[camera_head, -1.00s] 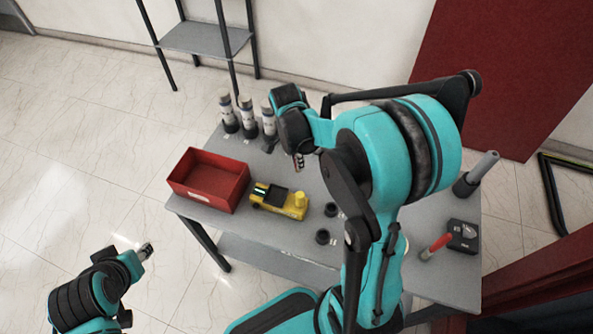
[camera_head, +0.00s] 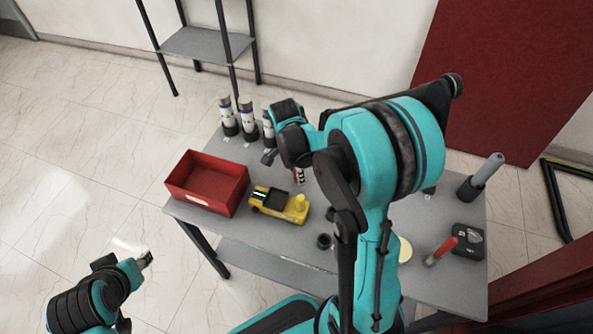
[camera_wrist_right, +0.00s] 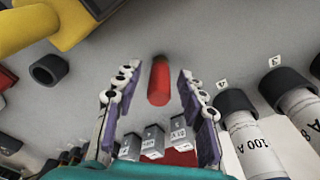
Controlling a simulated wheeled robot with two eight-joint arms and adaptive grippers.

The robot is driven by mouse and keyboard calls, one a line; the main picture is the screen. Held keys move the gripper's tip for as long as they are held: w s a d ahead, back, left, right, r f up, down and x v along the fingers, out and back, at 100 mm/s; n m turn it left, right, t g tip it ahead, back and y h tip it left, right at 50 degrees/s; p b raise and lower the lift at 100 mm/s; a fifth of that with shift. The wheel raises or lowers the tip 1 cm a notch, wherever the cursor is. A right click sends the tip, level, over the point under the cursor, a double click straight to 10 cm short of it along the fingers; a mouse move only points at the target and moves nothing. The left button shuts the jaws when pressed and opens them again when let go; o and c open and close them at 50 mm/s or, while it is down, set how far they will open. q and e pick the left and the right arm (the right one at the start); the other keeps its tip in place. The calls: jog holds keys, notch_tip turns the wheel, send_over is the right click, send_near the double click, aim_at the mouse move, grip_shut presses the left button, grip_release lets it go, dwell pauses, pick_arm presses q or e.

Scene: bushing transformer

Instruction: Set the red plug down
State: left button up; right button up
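The red plug (camera_wrist_right: 159,82) is a short red cylinder between the fingers of my right gripper (camera_wrist_right: 158,75) in the right wrist view. Clear gaps show on both sides of it, and the purple-padded fingers are apart. It appears to be at the grey table's surface; whether it touches it is hard to tell. In the head view, my right gripper (camera_head: 272,160) is low over the table behind the yellow device, and the plug is hidden there. My left gripper (camera_head: 146,259) is off the table at lower left; its fingers are too small to read.
Small grey labelled blocks (camera_wrist_right: 152,141) sit close to the right gripper. Several white-and-black cylinders (camera_head: 246,117) stand along the table's back edge. A red bin (camera_head: 208,182) and the yellow device (camera_head: 279,204) are at left.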

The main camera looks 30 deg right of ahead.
jog(key=shift+r, duration=0.25)
notch_tip(320, 180, up, 11)
jog(key=a+p, duration=0.1)
jog(key=p, duration=0.4)
jog(key=s+a+r+n+t, duration=0.2)
jog(key=s+a+n, duration=0.3)
jog(key=n, duration=0.4)
jog(key=s+a+r+n+t+y, duration=0.1)
jog(key=s+a+r+n+t, duration=0.2)
jog(key=n, duration=0.7)
jog(key=s+a+t, duration=0.1)
jog(key=s+t, duration=0.1)
jog(key=s, duration=0.1)
jog(key=shift+a+r, duration=0.3)
jog(key=shift+a, duration=0.05)
jog(key=shift+s, duration=0.1)
